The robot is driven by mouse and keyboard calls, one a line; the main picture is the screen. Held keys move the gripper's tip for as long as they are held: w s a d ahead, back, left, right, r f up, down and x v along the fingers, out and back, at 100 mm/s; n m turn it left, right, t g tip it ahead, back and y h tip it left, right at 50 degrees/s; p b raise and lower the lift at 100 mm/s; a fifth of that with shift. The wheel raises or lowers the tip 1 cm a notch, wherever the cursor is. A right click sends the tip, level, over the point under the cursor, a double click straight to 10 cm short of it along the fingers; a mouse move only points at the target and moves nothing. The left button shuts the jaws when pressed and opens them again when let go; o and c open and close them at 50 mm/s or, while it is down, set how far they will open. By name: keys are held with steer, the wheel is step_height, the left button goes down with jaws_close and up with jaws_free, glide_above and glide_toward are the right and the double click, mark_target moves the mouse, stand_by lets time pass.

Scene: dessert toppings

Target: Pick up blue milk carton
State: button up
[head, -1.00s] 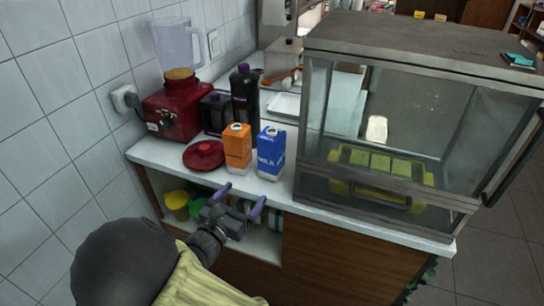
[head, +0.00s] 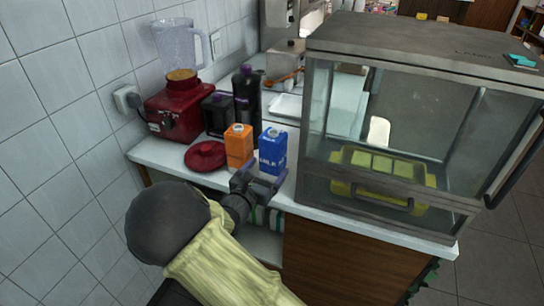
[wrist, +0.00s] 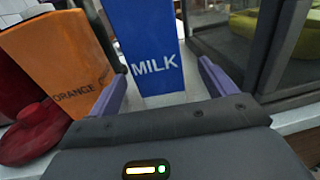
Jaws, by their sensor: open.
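The blue milk carton (head: 272,149) stands upright on the white counter, right of the orange juice carton (head: 238,146). In the wrist view the milk carton (wrist: 151,47) stands ahead of my gripper, its MILK lettering facing me. My gripper (head: 262,179) is open, just in front of the carton. In the wrist view the two purple fingertips of my gripper (wrist: 160,84) are spread to the left and right of the carton's lower part. I cannot tell whether they touch it.
The orange carton (wrist: 62,62) is close by the left finger. A red lid (head: 205,156) and red blender (head: 178,112) are further left. A dark bottle (head: 246,95) stands behind the cartons. A glass display case (head: 375,35) stands close on the right.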

steer(key=shift+w+d, duration=0.1)
steer(key=shift+w, duration=0.15)
steer(key=shift+d, duration=0.1)
steer(key=shift+s, duration=0.1)
steer(key=shift+a+r+x, duration=0.15)
steer(key=shift+r+x, duration=0.05)
steer(key=shift+x, duration=1.1)
steer(key=shift+a+r+x, duration=0.1)
steer(key=shift+r+x, duration=0.05)
steer(key=shift+x, duration=1.15)
steer(key=c, duration=1.3)
